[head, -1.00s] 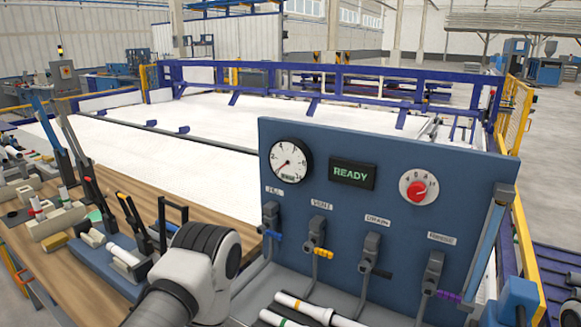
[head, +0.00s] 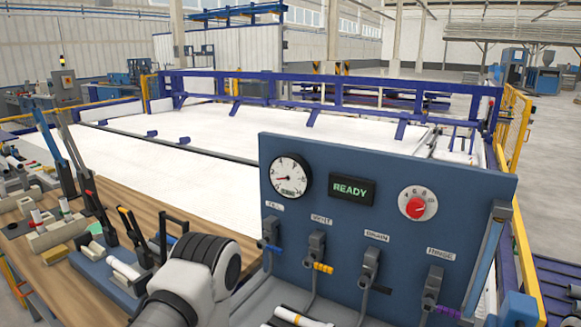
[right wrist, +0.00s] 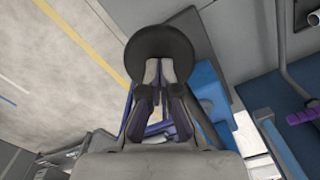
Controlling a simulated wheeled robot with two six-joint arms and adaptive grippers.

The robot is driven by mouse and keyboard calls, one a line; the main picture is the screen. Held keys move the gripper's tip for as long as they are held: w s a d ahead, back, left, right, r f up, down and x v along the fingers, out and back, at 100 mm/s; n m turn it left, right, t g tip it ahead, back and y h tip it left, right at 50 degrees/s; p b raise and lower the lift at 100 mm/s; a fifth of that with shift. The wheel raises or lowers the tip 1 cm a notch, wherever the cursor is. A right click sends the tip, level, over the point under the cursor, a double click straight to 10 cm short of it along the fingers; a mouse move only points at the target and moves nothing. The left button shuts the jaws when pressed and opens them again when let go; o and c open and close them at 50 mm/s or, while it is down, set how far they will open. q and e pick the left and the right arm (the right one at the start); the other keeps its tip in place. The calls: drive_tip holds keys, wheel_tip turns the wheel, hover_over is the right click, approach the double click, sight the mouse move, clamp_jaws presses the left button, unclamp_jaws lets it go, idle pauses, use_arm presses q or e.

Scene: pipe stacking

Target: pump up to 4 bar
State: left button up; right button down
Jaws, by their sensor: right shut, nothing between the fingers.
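In the head view a blue panel (head: 330,225) stands in front of me. It carries a round pressure gauge (head: 291,175) with its needle pointing left, low on the scale; the exact value is too small to read. A display (head: 352,189) reads READY, and a red selector knob (head: 416,208) sits to its right. Four valves with coloured levers line up below, among them the blue lever (head: 269,246) and the purple lever (head: 447,312). In the right wrist view my right gripper (right wrist: 162,65) is shut and empty, its tips over a dark round disc (right wrist: 163,42). My left gripper is out of frame.
A wooden bench (head: 195,212) with fittings and upright levers stands at the left. A white pipe (head: 292,315) lies below the panel. A large white table with a blue frame (head: 300,90) is behind. In the right wrist view a purple lever (right wrist: 306,115) is at the right.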

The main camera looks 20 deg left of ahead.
wheel_tip(320, 180, up, 4)
drive_tip(key=shift+s+f+p, duration=0.1)
drive_tip(key=shift+s+p, duration=0.05)
drive_tip(key=shift+p, duration=1.05)
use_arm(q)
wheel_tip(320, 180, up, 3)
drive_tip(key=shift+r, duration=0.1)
use_arm(e)
drive_tip(key=shift+f, duration=0.1)
use_arm(q)
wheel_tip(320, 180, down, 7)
drive_tip(key=b, duration=0.7)
use_arm(e)
drive_tip(key=f, duration=0.9)
drive_tip(key=shift+w+f, duration=0.3)
drive_tip(key=shift+w, duration=0.05)
drive_tip(key=r+p, duration=0.2)
drive_tip(key=r, duration=0.1)
drive_tip(key=r+p, duration=0.6)
drive_tip(key=r, duration=0.1)
drive_tip(key=shift+s, duration=0.4)
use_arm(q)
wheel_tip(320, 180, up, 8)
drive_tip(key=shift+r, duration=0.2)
use_arm(e)
drive_tip(key=shift+f, duration=0.1)
